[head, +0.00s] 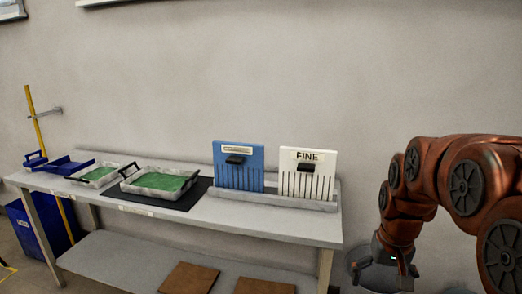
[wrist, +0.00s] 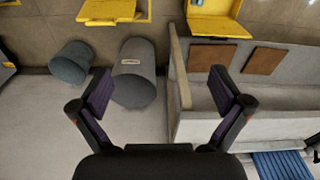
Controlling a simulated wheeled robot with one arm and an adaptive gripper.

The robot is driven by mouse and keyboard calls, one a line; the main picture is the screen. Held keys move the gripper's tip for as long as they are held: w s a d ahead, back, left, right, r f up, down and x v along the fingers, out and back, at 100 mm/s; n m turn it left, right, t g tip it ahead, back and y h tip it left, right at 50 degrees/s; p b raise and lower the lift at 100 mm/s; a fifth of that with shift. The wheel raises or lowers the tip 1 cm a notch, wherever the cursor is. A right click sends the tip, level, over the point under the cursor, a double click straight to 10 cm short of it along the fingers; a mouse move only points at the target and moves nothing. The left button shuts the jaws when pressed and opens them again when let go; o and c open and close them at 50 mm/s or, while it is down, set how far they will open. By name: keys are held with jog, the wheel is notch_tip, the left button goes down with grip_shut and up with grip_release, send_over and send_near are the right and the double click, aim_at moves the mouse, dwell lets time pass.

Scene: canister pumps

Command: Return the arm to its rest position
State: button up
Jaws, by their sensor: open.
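My arm (head: 440,185) is copper-coloured with dark round joint covers and stands bent at the right side of the head view. My gripper (head: 385,262) hangs from it, pointing down, to the right of the bench's end. In the wrist view my gripper (wrist: 162,92) has its two dark purple-padded fingers spread wide apart. Nothing is held between them, and they touch nothing that I can see.
A grey bench (head: 270,229) runs along the wall, with green-filled trays (head: 160,181), a blue slotted panel (head: 239,166) and a white "FINE" panel (head: 306,175). Brown boards (head: 190,278) lie on its lower shelf. Grey canisters (wrist: 135,78) stand beyond the fingers, beside the bench's end.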

jog(key=s+a+r+g+p, duration=0.1)
jog(key=s+r+p, duration=0.3)
jog(key=s, duration=0.4)
jog(key=s+a+r+n+p, duration=0.1)
jog(key=s+a+r+p, duration=0.3)
jog(key=s+p, duration=0.2)
jog(key=s+a+r+n+g+p, duration=0.1)
jog(key=s+a+r+p, duration=0.1)
jog(key=s+r+p, duration=0.3)
jog(key=s+p, duration=0.1)
jog(key=s, duration=0.3)
jog(key=shift+s+a+g, duration=0.25)
jog(key=shift+s+g, duration=0.05)
jog(key=shift+s, duration=0.1)
jog(key=shift+s+f, duration=0.15)
jog(key=shift+s, duration=0.15)
jog(key=shift+c, duration=0.3)
